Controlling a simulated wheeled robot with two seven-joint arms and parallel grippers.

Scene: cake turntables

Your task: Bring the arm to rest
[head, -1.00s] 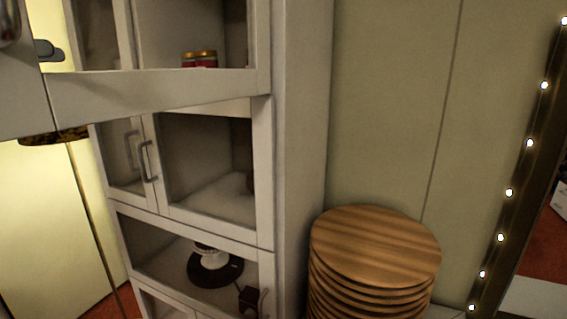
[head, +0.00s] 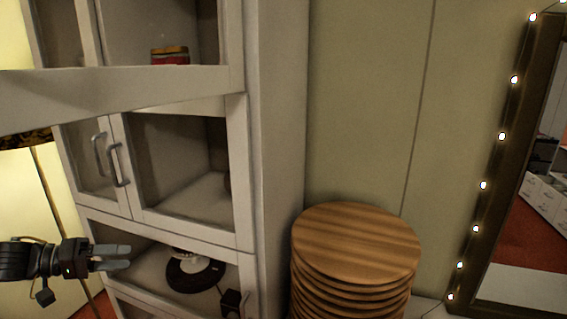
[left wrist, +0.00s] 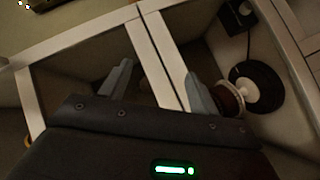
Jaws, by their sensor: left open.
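My left gripper (head: 112,257) comes in from the left in the head view, in front of the lower part of the white cabinet (head: 240,170). In the left wrist view my left gripper (left wrist: 158,85) has its two grey fingers spread apart, with nothing between them. A black round base with a white stand (head: 190,270) is inside the lower compartment, right of the fingers. It also shows in the left wrist view (left wrist: 262,92), beyond the right finger. My right gripper is not in view.
A stack of round wooden boards (head: 355,245) stands right of the cabinet. A jar (head: 170,55) is on an upper shelf. A mirror framed with bulbs (head: 500,140) is at the right. A small dark box (head: 234,302) sits low in the cabinet.

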